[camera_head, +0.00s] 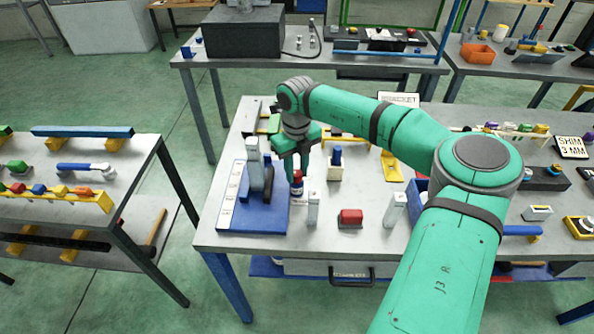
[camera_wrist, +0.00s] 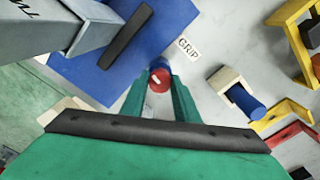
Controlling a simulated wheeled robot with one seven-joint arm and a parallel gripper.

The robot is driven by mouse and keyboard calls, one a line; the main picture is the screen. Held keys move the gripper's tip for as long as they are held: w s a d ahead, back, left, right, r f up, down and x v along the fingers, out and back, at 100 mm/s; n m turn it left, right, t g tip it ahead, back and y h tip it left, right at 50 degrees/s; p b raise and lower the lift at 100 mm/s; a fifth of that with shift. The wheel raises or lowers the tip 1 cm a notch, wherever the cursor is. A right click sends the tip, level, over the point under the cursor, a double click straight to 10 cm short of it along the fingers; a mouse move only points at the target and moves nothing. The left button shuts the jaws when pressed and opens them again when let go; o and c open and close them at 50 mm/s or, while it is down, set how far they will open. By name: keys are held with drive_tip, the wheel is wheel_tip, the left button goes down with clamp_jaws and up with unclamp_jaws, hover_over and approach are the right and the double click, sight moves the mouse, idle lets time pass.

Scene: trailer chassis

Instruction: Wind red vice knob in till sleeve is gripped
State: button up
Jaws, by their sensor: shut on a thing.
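The red vice knob (camera_wrist: 159,81) sits between my gripper's fingertips in the wrist view, with a short white mark on its face and a blue part behind it. My gripper (camera_head: 297,171) points down at the right edge of the blue vice base (camera_head: 240,220) and is shut on the knob. In the head view the knob (camera_head: 297,178) shows red just below the fingers. A grey upright post (camera_head: 254,160) stands on the blue base, left of my gripper. I cannot make out the sleeve or whether the jaws touch it.
A white "GRIP" label (camera_wrist: 188,48) lies right of the knob. A cream block with a blue cylinder (camera_head: 336,167) stands close on the right.

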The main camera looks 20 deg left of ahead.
sight(297, 172)
drive_tip(key=m, duration=0.6)
drive_tip(key=shift+w, duration=0.15)
drive_tip(key=shift+a+m, duration=0.1)
drive_tip(key=shift+m, duration=1.5)
drive_tip(key=o, duration=1.1)
wheel_tip(297, 172, up, 11)
drive_tip(key=shift+f, duration=0.1)
